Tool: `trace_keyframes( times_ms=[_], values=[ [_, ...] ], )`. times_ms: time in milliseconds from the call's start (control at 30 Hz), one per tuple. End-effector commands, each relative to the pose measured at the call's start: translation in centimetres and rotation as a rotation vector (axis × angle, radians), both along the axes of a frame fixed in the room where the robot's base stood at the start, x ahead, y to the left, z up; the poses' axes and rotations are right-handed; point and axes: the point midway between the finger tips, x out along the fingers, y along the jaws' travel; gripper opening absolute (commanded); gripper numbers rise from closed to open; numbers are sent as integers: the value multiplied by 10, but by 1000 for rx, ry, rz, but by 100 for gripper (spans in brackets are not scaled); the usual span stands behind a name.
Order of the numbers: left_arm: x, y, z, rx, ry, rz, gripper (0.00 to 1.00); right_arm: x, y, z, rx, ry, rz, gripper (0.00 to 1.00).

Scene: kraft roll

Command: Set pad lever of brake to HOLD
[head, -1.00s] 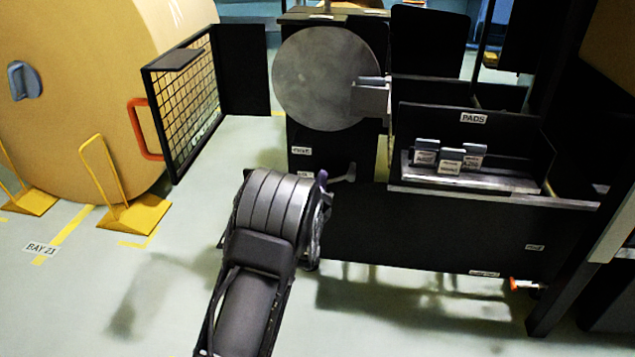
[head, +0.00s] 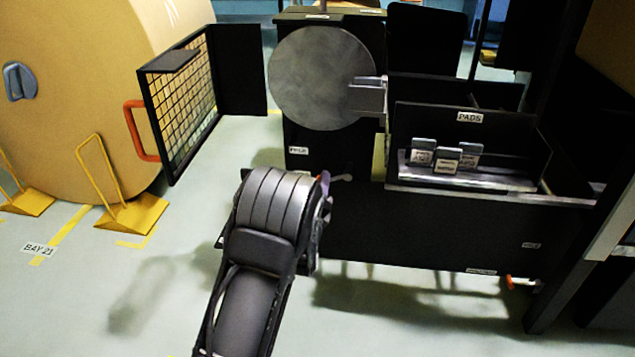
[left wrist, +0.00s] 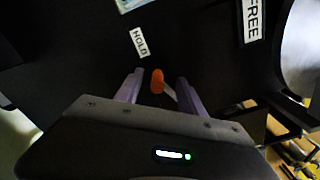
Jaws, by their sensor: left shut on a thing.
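The black brake housing (head: 300,135) carries a large grey disc (head: 320,80) with a metal caliper block (head: 367,97) at its right edge. My left gripper (left wrist: 158,82) is at the housing's lower front, shut on the pad lever (left wrist: 157,78), whose orange end lies between its two purple fingers. In the left wrist view a HOLD label (left wrist: 139,41) is above the lever and a FREE label (left wrist: 254,19) is at the upper right. In the head view my left arm hides most of the lever. My right gripper is not in view.
A bin marked PADS (head: 470,117) holds several small labelled pads on the right. A mesh guard with a red handle (head: 138,130) stands open on the left, before a big brown roll (head: 80,90). Yellow chocks (head: 130,215) stand on the floor. An orange-tipped part (head: 520,283) projects low right.

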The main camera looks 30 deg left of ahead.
Motion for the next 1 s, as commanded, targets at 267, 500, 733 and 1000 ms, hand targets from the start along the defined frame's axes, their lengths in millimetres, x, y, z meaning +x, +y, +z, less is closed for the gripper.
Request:
trace_keyframes(
  times_ms=[267, 500, 733, 1000],
  values=[
    [-46, -18, -4, -3, 18, -5, 39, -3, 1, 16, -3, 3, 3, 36],
    [-61, -20, -3, -1, 8, 3, 39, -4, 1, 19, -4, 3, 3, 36],
    [-61, -19, -2, -1, 5, 5, 39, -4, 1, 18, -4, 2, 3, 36],
    [-61, -18, -1, -12, 0, 6, 39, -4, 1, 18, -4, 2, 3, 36]
  ],
)
